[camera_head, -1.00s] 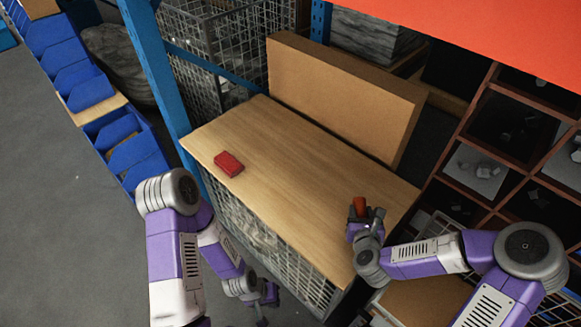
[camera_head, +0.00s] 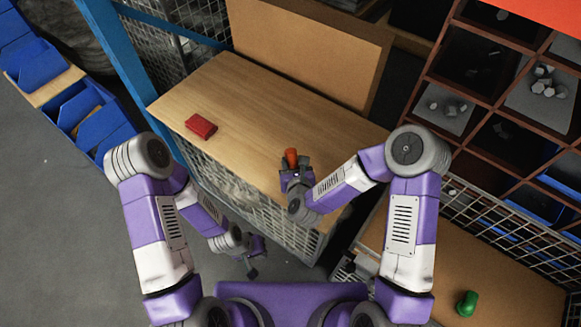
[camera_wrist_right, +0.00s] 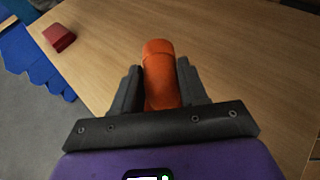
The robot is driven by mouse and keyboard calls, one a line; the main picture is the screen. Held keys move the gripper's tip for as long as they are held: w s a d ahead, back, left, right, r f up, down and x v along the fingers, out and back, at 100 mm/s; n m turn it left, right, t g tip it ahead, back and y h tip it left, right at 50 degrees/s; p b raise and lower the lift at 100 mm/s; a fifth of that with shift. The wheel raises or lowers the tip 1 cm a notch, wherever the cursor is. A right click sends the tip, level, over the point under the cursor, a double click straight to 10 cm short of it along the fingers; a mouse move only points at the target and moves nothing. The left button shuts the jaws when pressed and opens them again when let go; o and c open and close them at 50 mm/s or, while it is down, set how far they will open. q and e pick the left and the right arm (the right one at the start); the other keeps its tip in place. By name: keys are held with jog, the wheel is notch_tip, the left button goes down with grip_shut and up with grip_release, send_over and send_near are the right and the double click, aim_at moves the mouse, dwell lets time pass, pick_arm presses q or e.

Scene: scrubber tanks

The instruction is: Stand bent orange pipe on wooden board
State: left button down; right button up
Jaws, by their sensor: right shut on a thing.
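The orange pipe (camera_head: 291,157) is between the fingers of my right gripper (camera_head: 295,172), over the front part of the wooden board (camera_head: 240,110). In the right wrist view the orange pipe (camera_wrist_right: 160,72) points away from the gripper (camera_wrist_right: 158,88), with a finger on each side. Its lower part is hidden by the gripper, and I cannot tell whether it touches the board. My left gripper (camera_head: 252,262) hangs low in front of the mesh cage, away from the board; its finger opening is too small to tell.
A red block (camera_head: 201,126) lies on the board's left part; it also shows in the right wrist view (camera_wrist_right: 59,37). A cardboard panel (camera_head: 300,55) stands along the back. A green object (camera_head: 467,303) lies on a lower surface at right. A blue post (camera_head: 125,70) rises at left.

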jog(key=shift+f+b, duration=0.35)
jog(key=shift+f, duration=1.4)
jog(key=shift+f+b, duration=0.2)
jog(key=shift+b, duration=0.1)
jog(key=o, duration=1.1)
jog(key=shift+r, duration=0.15)
